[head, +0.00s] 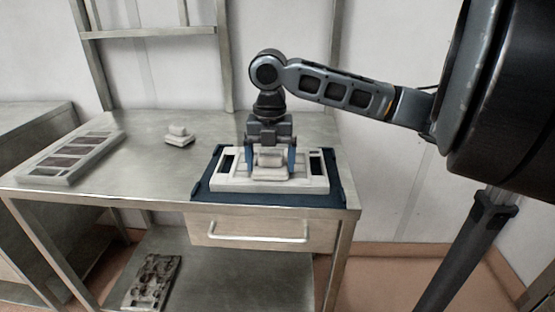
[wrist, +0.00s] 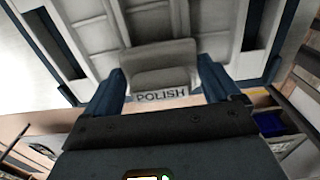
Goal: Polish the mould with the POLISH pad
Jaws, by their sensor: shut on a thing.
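The mould (head: 312,184), a pale grey frame with recessed panels, lies flat on a dark blue tray (head: 203,190) at the right of the steel table. It also fills the top of the wrist view (wrist: 97,36). My gripper (head: 271,163) points down over the mould and is shut on a grey pad (head: 268,160). In the wrist view the pad (wrist: 160,57) sits between the two blue fingers, and its edge label reads POLISH. The pad is at the mould's face; I cannot tell whether it touches.
A second pale block (head: 179,136) stands on the table left of the tray. A frame with dark panels (head: 72,158) lies at the far left. A drawer (head: 262,236) is below the tabletop. A dark cavity plate (head: 152,282) lies on the lower shelf.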

